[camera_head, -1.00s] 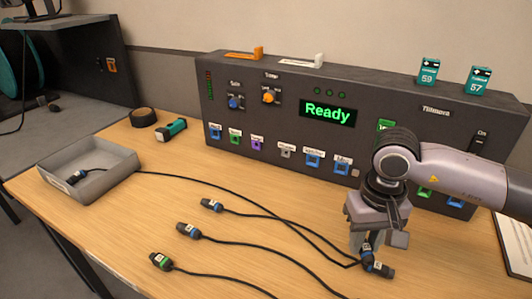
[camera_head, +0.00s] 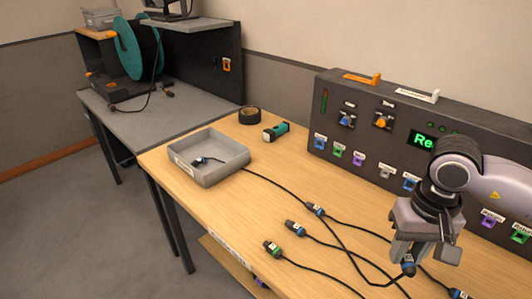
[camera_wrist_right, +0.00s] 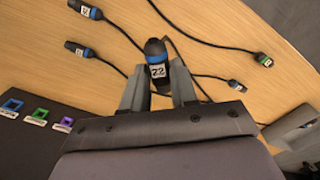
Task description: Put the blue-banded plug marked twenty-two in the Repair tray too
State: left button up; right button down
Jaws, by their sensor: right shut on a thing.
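My right gripper (camera_head: 412,250) is shut on the blue-banded plug (camera_head: 408,267), held beside the panel. In the right wrist view the gripper (camera_wrist_right: 158,92) has the plug (camera_wrist_right: 156,60) between its fingertips, and its white label reads 22. A dark cable trails from it. A grey open tray (camera_head: 222,172) sits at the table's left end, well left of the gripper; its label is too small to read. A blue-banded plug (camera_head: 199,160) lies in the tray. My left gripper is not in view.
Blue-banded plugs (camera_head: 316,209) (camera_head: 295,228) and a green-banded plug (camera_head: 272,248) lie loose with cables between gripper and tray. A dark control panel (camera_head: 345,95) stands behind. A tape roll (camera_head: 249,115) and green torch (camera_head: 276,131) lie behind the tray.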

aim_at(218, 155)
jog(key=i+j+u, duration=0.1)
jog(key=j+u, duration=0.15)
jog(key=j, duration=0.4)
jog(key=i+j+u, duration=0.35)
jog(key=i+j, duration=0.15)
jog(key=i+l+u, duration=0.35)
jog(key=i, duration=0.3)
